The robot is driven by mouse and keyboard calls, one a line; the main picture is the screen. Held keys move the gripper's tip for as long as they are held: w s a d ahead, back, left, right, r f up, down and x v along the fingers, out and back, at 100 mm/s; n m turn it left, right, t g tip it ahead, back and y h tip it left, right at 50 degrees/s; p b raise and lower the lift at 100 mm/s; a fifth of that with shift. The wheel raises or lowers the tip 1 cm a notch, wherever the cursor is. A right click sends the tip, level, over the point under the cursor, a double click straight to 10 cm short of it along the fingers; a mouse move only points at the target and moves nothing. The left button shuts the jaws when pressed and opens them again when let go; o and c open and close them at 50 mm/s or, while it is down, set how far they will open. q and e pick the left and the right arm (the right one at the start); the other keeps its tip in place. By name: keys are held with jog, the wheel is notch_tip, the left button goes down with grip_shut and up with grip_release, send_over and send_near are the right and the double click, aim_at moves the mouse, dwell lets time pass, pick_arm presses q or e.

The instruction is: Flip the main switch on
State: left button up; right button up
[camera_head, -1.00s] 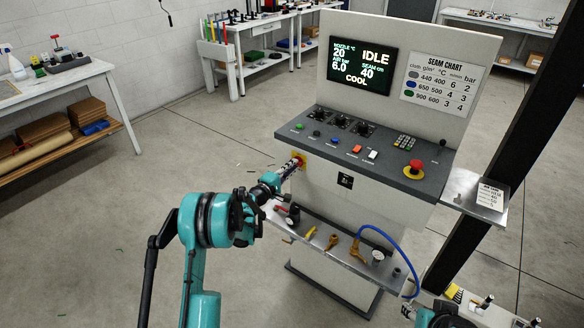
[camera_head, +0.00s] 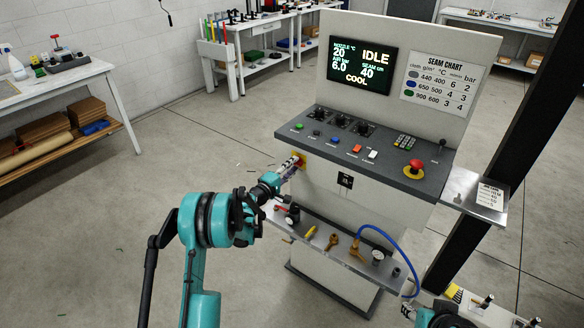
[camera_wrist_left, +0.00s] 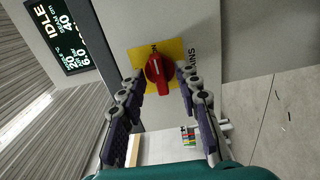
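The main switch is a red rotary knob (camera_wrist_left: 158,74) on a yellow plate (camera_wrist_left: 172,53), with lettering ending in "INS" beside it. In the head view its yellow plate (camera_head: 303,159) is on the left end of the console, mostly hidden by my gripper. In the wrist view the knob's grip runs from top to bottom, its narrow end pointing down, away from the partly readable "ON" mark. My left gripper (camera_wrist_left: 162,77) is open, with one finger on each side of the knob and gaps visible; it also shows in the head view (camera_head: 292,165).
The console's sloped panel (camera_head: 330,150) has buttons and a red emergency stop (camera_head: 414,168). Its screen (camera_head: 361,64) reads IDLE and COOL. A shelf below holds fittings and a blue hose (camera_head: 393,241). A dark post (camera_head: 520,130) stands at right.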

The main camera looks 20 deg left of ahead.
pick_arm(q)
jog(key=v, duration=1.2)
jog(key=shift+r, duration=0.1)
jog(key=s+d+r+m+g, duration=0.7)
jog(key=s+d+r+m, duration=0.15)
jog(key=s+d, duration=0.5)
jog(key=s+a+f+m+g+y, duration=0.1)
jog(key=s+m+y, duration=0.1)
jog(key=s, duration=0.9)
jog(key=s+a+f+m+g+y, duration=0.1)
jog(key=s+a+m+g+y, duration=0.1)
jog(key=s, duration=0.9)
jog(key=shift+s+m+y, duration=0.3)
jog(key=shift+m+y, duration=0.35)
jog(key=shift+y, duration=0.45)
